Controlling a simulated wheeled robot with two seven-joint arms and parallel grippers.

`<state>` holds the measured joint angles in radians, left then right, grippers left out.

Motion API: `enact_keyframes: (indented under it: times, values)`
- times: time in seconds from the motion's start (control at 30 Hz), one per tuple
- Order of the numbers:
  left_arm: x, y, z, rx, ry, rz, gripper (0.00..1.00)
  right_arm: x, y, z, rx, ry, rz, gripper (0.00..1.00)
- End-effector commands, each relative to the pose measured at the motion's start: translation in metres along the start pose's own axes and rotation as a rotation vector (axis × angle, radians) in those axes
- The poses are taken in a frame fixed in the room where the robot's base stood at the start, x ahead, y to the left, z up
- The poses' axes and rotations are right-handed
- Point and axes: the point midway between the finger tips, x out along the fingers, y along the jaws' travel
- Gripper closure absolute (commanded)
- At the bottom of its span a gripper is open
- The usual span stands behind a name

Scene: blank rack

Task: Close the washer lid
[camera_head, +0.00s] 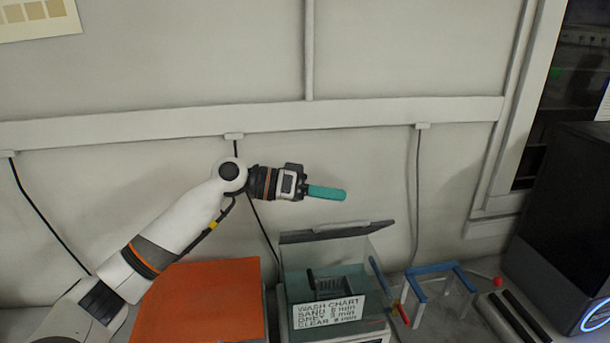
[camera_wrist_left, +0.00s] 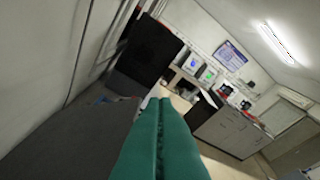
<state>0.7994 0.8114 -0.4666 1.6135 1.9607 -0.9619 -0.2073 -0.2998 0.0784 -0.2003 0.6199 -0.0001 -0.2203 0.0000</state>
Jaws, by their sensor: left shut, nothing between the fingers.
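The washer (camera_head: 286,310) stands at the bottom middle of the head view, a box with a wash chart label on its front and a dark rack inside. Its lid (camera_head: 337,231) is raised, tilted up at the back, with a dark top edge. My left gripper (camera_head: 328,193) has teal fingers and is above the lid's top edge, apart from it, pointing right. Its fingers are shut together and empty, as the left wrist view (camera_wrist_left: 160,108) also shows. The washer is not recognisable in the wrist view. My right gripper is not in view.
An orange box (camera_head: 208,300) stands left of the washer, under my left arm. A blue-topped clear frame (camera_head: 436,268) and a red ball (camera_head: 496,281) are to the right. A black machine (camera_head: 560,215) stands at the far right. The wall is close behind.

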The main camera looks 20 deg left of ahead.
Motion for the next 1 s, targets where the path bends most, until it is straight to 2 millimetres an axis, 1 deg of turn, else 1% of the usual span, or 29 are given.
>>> enact_keyframes:
  times: [0.03,0.1,0.23,0.37,0.67,0.87,1.0]
  values:
    - [-0.001,0.001,-0.009,-0.007,0.006,0.005,1.00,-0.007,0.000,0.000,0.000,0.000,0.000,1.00]
    - [0.001,0.001,-0.018,-0.007,0.005,0.005,1.00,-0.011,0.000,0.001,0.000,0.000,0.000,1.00]
    - [0.004,0.001,-0.029,-0.004,0.004,0.005,1.00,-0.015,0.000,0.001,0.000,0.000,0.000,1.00]
    - [0.005,0.002,-0.034,-0.004,0.002,0.005,1.00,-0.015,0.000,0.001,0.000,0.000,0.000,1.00]
    - [0.005,0.002,-0.035,-0.002,0.002,0.004,1.00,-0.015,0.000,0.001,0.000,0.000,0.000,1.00]
    - [0.007,0.001,-0.042,0.023,0.002,0.010,1.00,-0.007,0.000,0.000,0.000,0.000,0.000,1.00]
    - [0.011,-0.001,-0.057,0.078,0.004,0.023,1.00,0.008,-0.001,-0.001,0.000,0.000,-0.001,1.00]
